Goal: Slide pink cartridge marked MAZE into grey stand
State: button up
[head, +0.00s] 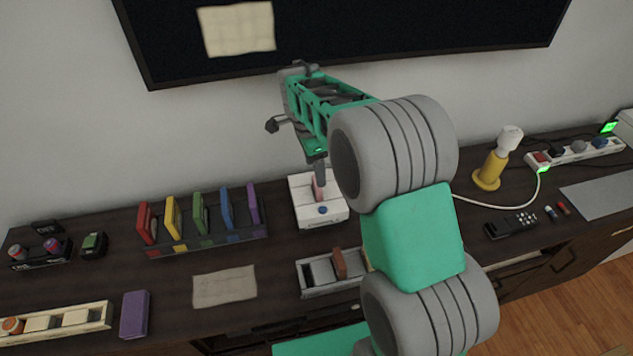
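A pink cartridge (320,188) stands upright in the white console (305,209) at the middle of the cabinet top. I cannot read any marking on it. My gripper (319,172) points down from above, with a dark finger at the cartridge's top. Only one finger shows clearly, so I cannot tell whether it grips the cartridge. A grey stand (318,285) with slots lies in front of the console. A brown cartridge (339,263) stands in it, and my arm hides its right end.
A dark rack (210,240) of several coloured cartridges is at left. A purple box (134,313), a cream tray (95,317) and a paper sheet (225,286) lie nearby. A yellow lamp (487,178), a remote (510,224) and a power strip (575,153) are at right. A screen (400,30) hangs behind.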

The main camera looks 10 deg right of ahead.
aim_at(317, 192)
jog(key=shift+m, duration=0.6)
jog(key=f, duration=0.2)
jog(key=f+p, duration=0.1)
jog(key=f, duration=0.5)
jog(key=shift+w+d+f, duration=0.1)
jog(key=shift+w+d, duration=0.25)
jog(key=shift+w, duration=0.05)
jog(key=c, duration=1.1)
